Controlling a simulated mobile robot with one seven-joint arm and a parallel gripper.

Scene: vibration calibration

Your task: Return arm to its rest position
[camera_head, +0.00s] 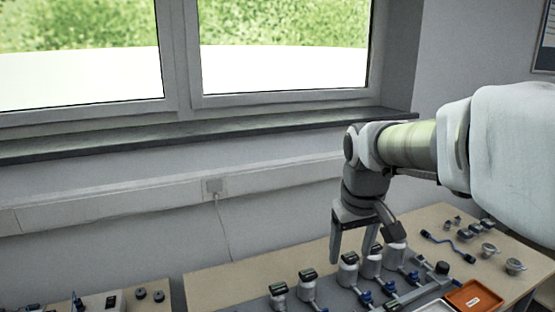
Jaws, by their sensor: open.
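My gripper (352,250) hangs from my arm, pointing down over the work table (228,279) at the right. Its two fingers are apart, and no object shows between them. It is above and just behind a row of small white devices with dark tops. In this row are a device (348,270) close below the fingers and another device (307,286) to its left. I cannot tell whether the fingertips touch any device. My arm reaches in from the right edge and hides part of the wall and table.
An orange tray (474,298) sits at the table's front right. A blue cable (437,243) and small metal parts (488,249) lie on the right side. A second table (150,296) with equipment stands lower left. The window sill (200,130) runs behind. The space left of my gripper is free.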

